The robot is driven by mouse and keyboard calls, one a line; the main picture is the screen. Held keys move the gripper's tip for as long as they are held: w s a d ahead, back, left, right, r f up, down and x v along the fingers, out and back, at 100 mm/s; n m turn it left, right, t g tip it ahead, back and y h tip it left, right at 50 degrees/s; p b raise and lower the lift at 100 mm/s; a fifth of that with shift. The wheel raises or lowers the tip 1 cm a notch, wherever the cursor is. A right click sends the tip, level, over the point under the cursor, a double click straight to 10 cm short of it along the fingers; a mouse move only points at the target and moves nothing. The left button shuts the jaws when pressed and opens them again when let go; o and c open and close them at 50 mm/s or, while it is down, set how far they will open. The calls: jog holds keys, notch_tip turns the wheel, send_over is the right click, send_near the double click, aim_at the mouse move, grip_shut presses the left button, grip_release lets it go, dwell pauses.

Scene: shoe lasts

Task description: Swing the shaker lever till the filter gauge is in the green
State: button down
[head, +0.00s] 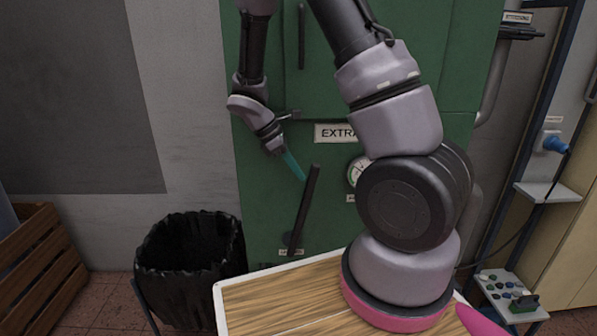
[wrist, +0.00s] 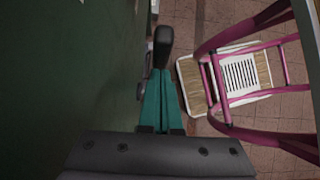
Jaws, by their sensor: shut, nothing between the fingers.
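The shaker lever (head: 305,208) is a black bar on the front of the green extractor cabinet (head: 270,190). It leans with its top a little to the right of its lower pivot. My gripper (head: 302,178) has teal fingers, shut and empty, with the tips at the left side of the lever's upper part. In the wrist view the shut fingers (wrist: 161,75) point at the lever's dark end (wrist: 163,45); I cannot tell whether they touch. The filter gauge (head: 354,172) is a round white dial partly hidden behind my arm; its needle cannot be read.
A black-lined bin (head: 190,250) stands left of the cabinet, and a wooden crate (head: 35,255) farther left. My wooden-topped base fills the front. A rack with a small shelf (head: 548,192) stands at right.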

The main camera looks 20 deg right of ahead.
aim_at(310, 171)
jog(key=shift+d, duration=0.2)
jog(key=shift+s+d+f, duration=0.15)
jog(key=shift+s+d, duration=0.2)
jog(key=shift+d, duration=0.4)
jog(key=shift+s+d+f, duration=0.15)
jog(key=shift+s+d, duration=0.15)
jog(key=shift+d, duration=0.55)
